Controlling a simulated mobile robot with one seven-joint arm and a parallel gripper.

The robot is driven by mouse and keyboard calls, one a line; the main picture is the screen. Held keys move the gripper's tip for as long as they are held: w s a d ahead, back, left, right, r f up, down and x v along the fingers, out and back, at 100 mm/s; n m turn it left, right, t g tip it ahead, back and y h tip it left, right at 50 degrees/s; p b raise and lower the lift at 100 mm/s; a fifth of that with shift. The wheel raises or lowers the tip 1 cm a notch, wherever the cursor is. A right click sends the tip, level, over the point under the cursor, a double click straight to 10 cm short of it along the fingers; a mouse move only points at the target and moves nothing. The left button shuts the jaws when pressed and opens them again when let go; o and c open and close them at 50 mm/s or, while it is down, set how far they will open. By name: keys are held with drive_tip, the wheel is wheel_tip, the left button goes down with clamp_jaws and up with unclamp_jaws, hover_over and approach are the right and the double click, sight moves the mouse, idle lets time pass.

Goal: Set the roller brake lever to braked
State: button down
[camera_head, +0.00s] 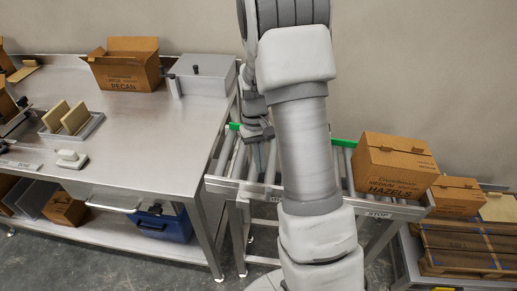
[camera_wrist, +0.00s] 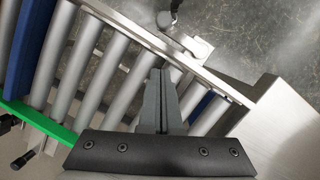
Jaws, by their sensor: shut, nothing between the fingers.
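My gripper (camera_wrist: 158,78) is shut and empty, its fingers together above the conveyor rollers in the wrist view. In the head view my gripper (camera_head: 259,172) hangs over the left part of the roller conveyor (camera_head: 223,188). A small dark knob (camera_wrist: 165,19) on a metal bracket (camera_wrist: 196,46) stands at the conveyor's front rail in the wrist view, beyond the fingertips and apart from them. It looks like the brake lever, but its setting cannot be told. In the head view I cannot make it out; my arm covers the middle of the conveyor.
A steel bench (camera_head: 142,128) adjoins the conveyor on the left. A hazelnut carton (camera_head: 393,170) sits on the conveyor's right end. A green strip (camera_wrist: 38,122) runs along the far rail. Another dark knob (camera_wrist: 22,161) shows beyond it. A "STOP" label (camera_head: 379,214) is on the front rail.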

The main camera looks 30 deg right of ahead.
sight(266, 187)
drive_tip(key=shift+s+a+f, duration=0.15)
drive_tip(key=shift+s+f, duration=0.05)
drive_tip(key=shift+s, duration=0.85)
drive_tip(key=shift+s+a+f, duration=0.1)
drive_tip(key=shift+s+f, duration=0.1)
drive_tip(key=shift+s, duration=0.8)
drive_tip(key=shift+s+m, duration=0.4)
drive_tip(key=shift+m, duration=0.5)
drive_tip(key=s+m, duration=0.1)
drive_tip(key=m, duration=0.1)
drive_tip(key=s+a+m+y+p, duration=0.1)
drive_tip(key=m, duration=0.1)
drive_tip(key=shift+y, duration=0.3)
drive_tip(key=shift+s+a+m+t+y+p, duration=0.25)
drive_tip(key=shift+a+m, duration=0.1)
drive_tip(key=shift+m, duration=0.6)
drive_tip(key=shift+s+a+m+t+y+p, duration=0.15)
drive_tip(key=shift+s+a+m, duration=0.2)
drive_tip(key=shift+m, duration=0.55)
drive_tip(key=shift+s+a+m+t+y+p, duration=0.2)
drive_tip(key=shift+a+m, duration=0.15)
drive_tip(key=shift+m, duration=0.6)
